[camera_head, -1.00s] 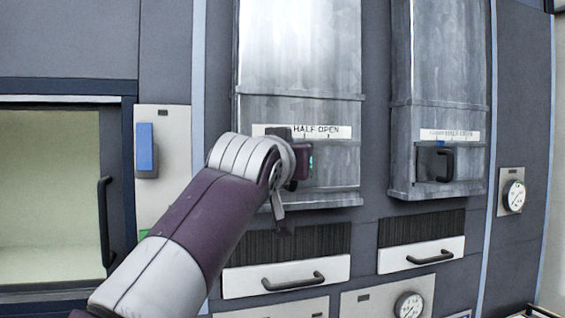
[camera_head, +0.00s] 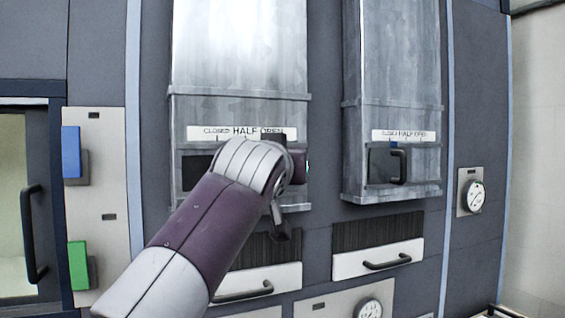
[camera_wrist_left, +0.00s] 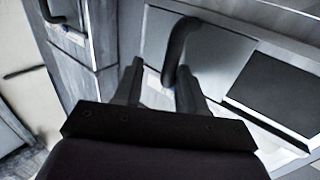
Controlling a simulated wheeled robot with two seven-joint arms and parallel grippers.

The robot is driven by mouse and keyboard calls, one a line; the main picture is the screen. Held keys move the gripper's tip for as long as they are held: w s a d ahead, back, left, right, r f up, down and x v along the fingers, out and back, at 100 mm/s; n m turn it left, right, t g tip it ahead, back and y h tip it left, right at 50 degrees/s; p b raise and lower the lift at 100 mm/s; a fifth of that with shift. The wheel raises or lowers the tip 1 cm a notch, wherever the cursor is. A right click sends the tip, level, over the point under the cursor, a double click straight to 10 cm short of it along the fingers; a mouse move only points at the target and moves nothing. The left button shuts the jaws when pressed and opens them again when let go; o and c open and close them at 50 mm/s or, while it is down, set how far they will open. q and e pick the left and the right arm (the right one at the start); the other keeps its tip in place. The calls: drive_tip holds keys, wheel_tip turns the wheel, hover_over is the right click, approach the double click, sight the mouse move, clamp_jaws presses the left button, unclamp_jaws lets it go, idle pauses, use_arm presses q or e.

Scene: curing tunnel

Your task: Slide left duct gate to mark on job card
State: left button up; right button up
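The left duct (camera_head: 240,60) carries a label strip (camera_head: 240,133) reading CLOSED, HALF OPEN and, partly covered, more. Below it is a slot, dark at its left end (camera_head: 196,168). My left gripper (camera_head: 297,165) is at the slot's right end and hides the gate there. In the left wrist view the left duct gate (camera_wrist_left: 215,58) is a pale plate with a black bar handle (camera_wrist_left: 178,48). My left gripper's fingers (camera_wrist_left: 158,92) stand apart on both sides of the handle's near end; whether they touch it is unclear. My right gripper and the job card are not in view.
The right duct (camera_head: 392,60) has a similar slot and black handle (camera_head: 402,166). Drawers with bar handles (camera_head: 378,260) and gauges (camera_head: 472,196) sit below and beside. Blue (camera_head: 71,152) and green (camera_head: 77,265) switches and a door are at the left.

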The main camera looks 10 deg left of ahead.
use_arm(q)
drive_tip(key=s+b, duration=0.5)
drive_tip(key=s, duration=0.7)
drive_tip(key=shift+s+b, duration=0.3)
drive_tip(key=shift+b, duration=0.05)
